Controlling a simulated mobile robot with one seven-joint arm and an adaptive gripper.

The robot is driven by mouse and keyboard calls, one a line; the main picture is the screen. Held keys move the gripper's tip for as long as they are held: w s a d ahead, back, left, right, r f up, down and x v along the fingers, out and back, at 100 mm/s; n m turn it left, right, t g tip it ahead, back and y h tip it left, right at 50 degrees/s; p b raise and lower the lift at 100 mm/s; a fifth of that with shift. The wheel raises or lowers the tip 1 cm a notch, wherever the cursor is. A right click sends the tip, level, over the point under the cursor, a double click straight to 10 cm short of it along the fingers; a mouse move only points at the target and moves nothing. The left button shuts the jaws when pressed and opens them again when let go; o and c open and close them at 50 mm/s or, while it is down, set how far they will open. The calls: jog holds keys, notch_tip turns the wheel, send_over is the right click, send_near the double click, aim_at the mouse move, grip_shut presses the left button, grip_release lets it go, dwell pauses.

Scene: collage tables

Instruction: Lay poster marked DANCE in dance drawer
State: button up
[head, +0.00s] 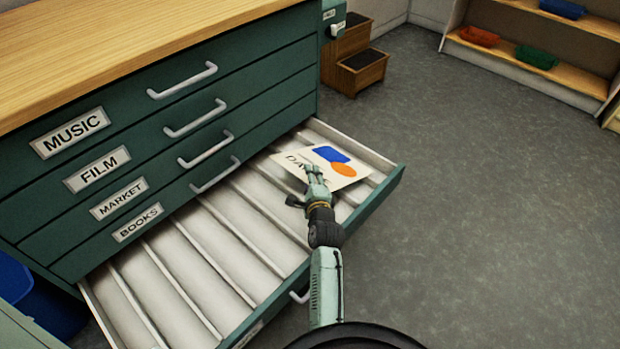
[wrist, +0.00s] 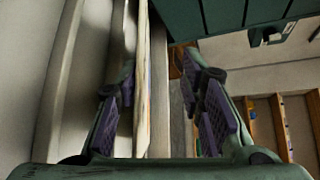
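The poster (head: 322,154) is a cream card with a blue shape, an orange oval and dark lettering beginning "DA"; my gripper hides the rest. It lies over the right-hand end of the open bottom drawer (head: 395,180). I cannot tell whether it touches the dividers. My gripper (head: 314,176) is at the poster's near edge. In the wrist view the gripper (wrist: 165,95) has its purple-padded fingers wide apart. The poster's edge (wrist: 144,85) shows between them, nearer the left finger, with a clear gap to the right one. The drawer's front label is too small to read.
The green cabinet (head: 170,130) has closed drawers marked MUSIC, FILM, MARKET and BOOKS above the open one. Several white dividers cross the open drawer. Wooden steps (head: 360,72) stand behind, and a shelf with trays (head: 537,56) stands back right. The grey floor at right is clear.

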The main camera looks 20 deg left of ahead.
jog(key=shift+o, duration=0.8)
jog(key=shift+s+r, duration=0.1)
jog(key=s+a+r+p, duration=0.2)
jog(key=s+p, duration=0.5)
jog(key=p, duration=0.4)
jog(key=shift+s+a+r, duration=0.25)
jog(key=shift+a+r, duration=0.15)
jog(key=shift+r, duration=0.3)
